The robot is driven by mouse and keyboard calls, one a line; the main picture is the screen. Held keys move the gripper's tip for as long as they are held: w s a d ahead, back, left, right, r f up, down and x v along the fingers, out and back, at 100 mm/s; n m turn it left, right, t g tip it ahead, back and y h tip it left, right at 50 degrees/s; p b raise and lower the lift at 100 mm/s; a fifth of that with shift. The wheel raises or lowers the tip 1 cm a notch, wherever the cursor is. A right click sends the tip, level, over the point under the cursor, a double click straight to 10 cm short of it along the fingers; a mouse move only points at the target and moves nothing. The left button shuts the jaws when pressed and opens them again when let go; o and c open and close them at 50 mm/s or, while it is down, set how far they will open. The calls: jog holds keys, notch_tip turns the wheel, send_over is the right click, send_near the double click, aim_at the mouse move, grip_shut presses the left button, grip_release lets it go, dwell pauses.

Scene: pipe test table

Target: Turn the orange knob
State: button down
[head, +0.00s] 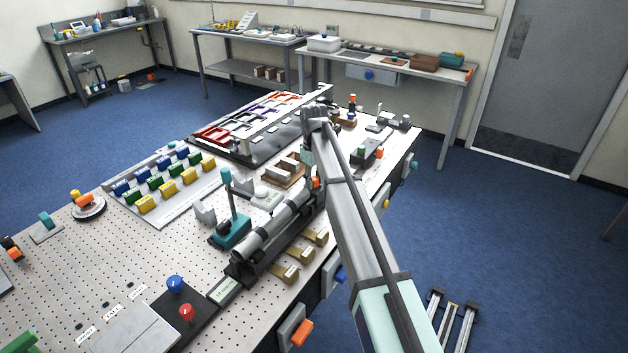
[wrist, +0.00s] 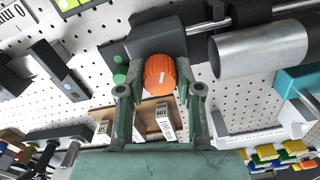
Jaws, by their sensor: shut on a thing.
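The orange knob (wrist: 161,77) is ribbed, with a white mark on its face, and sits on a dark grey block (wrist: 160,38) in the wrist view. My gripper (wrist: 160,88) has one green-grey finger on each side of the knob and is shut on it. In the head view my gripper (head: 311,168) is at the far end of the grey pipe assembly. A small orange patch of the knob (head: 315,183) shows there beside it; the rest is hidden by my arm.
In the head view a teal lever (head: 232,212) stands left of the pipe (head: 272,226).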

jog(key=m, duration=0.6)
jog(key=shift+f, duration=0.1)
jog(key=m, duration=0.6)
jog(key=shift+m+b, duration=0.4)
jog(key=m, duration=1.2)
jog(key=shift+a, duration=0.1)
jog(key=shift+m, duration=0.3)
jog(key=c, duration=0.8)
grip_release()
jog(key=shift+o, duration=0.2)
